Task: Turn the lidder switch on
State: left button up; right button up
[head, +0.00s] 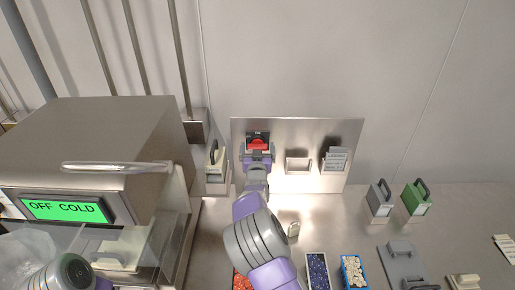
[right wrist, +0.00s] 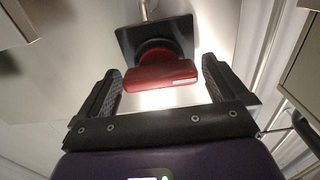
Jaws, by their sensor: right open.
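The lidder switch appears to be the red rotary knob (head: 258,143) on a dark square plate, fixed to the upright metal panel. In the right wrist view the red knob (right wrist: 160,76) shows a short white mark near the right end of its bar. My right gripper (head: 257,156) is in front of the knob. In the right wrist view its two fingers (right wrist: 162,88) are open, one on each side of the knob's bar, with a gap on both sides. A left arm link shows at the lower left of the head view; its fingers are not visible.
A metal machine (head: 100,135) with a green "OFF COLD" display (head: 64,209) stands left. A pale handled block (head: 215,165) is close left of my right gripper. Grey (head: 379,198) and green (head: 416,198) handled blocks stand right. Small filled bins (head: 318,268) are at the front.

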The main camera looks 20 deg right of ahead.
jog(key=shift+w+d, duration=0.15)
jog(key=shift+w, duration=0.3)
jog(key=c, duration=0.8)
jog(key=m+b, duration=0.2)
jog(key=b, duration=0.1)
jog(key=shift+d+f+m+b, duration=0.1)
jog(key=shift+f+m+b, duration=0.1)
jog(key=shift+m+b, duration=0.15)
jog(key=shift+c, duration=0.2)
jog(key=shift+r+m+b, duration=0.1)
jog(key=shift+m+b, duration=1.7)
jog(key=shift+m, duration=0.35)
jog(key=o, duration=0.8)
